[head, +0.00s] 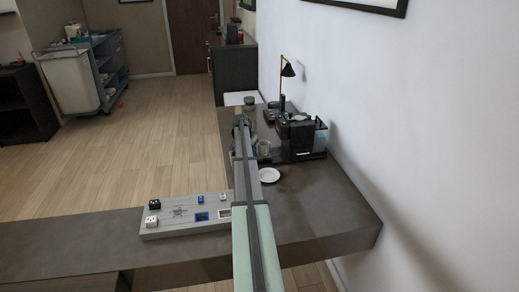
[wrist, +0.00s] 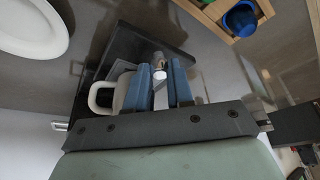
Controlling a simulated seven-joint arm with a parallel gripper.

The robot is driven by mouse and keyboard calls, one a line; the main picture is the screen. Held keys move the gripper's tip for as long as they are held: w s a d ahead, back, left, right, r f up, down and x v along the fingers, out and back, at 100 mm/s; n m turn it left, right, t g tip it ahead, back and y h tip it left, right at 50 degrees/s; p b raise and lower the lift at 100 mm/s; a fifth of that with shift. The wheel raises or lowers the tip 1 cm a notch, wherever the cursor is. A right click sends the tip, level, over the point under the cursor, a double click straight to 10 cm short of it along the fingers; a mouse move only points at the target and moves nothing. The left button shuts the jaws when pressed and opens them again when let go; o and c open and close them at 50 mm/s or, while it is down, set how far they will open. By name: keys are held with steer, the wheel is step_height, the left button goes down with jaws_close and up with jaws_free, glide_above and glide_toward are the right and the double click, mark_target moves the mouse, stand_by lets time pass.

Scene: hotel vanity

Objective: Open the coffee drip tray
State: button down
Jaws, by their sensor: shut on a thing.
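The black coffee machine (head: 303,138) stands on the dark counter against the wall, and its dark base (wrist: 120,52) shows beyond the fingers in the wrist view. The drip tray cannot be made out clearly there; a grey panel (wrist: 122,70) shows at the base. My gripper (wrist: 161,82), with two blue-grey fingers, is shut on a small pale piece (wrist: 160,76); what it belongs to is unclear. A white mug (wrist: 103,92) with a handle is close beside the left finger, partly hidden. In the head view my arm largely hides the gripper.
A white plate (head: 269,175) lies on the counter before the machine; it also shows in the wrist view (wrist: 30,28). A grey board (head: 178,221) with small blocks lies nearer. A lamp (head: 287,71) stands behind the machine. A wooden tray (wrist: 264,8) holds a blue item.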

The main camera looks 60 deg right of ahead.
steer(key=c, duration=1)
jaws_free()
steer(key=shift+a+r, duration=0.1)
steer(key=v, duration=1.3)
steer(key=shift+a+r, duration=0.15)
steer(key=shift+r, duration=0.05)
